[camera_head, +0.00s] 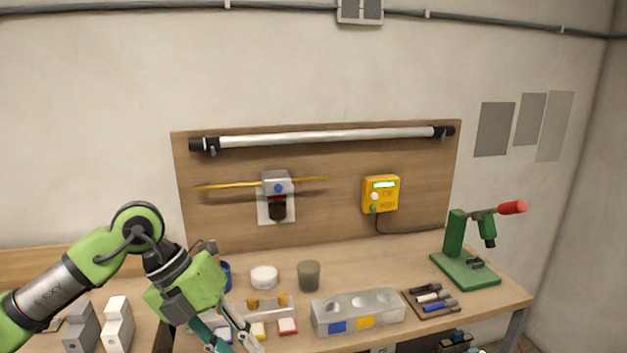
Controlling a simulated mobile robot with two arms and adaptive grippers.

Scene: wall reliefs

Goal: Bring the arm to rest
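My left arm comes in from the left, green and grey, with its elbow bent high in front of the table. My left gripper (232,339) points down over the front left part of the workbench. Its two fingers look spread apart, with nothing visible held between them; the tips are close to the bottom picture edge. The gripper partly covers a blue cup (226,275) and some small blocks behind it. My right gripper is not in view.
The workbench (350,272) holds a white round container (264,277), a dark cup (309,276), a metal block with holes (357,309), a tool tray (432,300) and a green press (467,258). Grey blocks (99,326) stand at left. A wooden panel (340,165) carries a yellow box (380,194).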

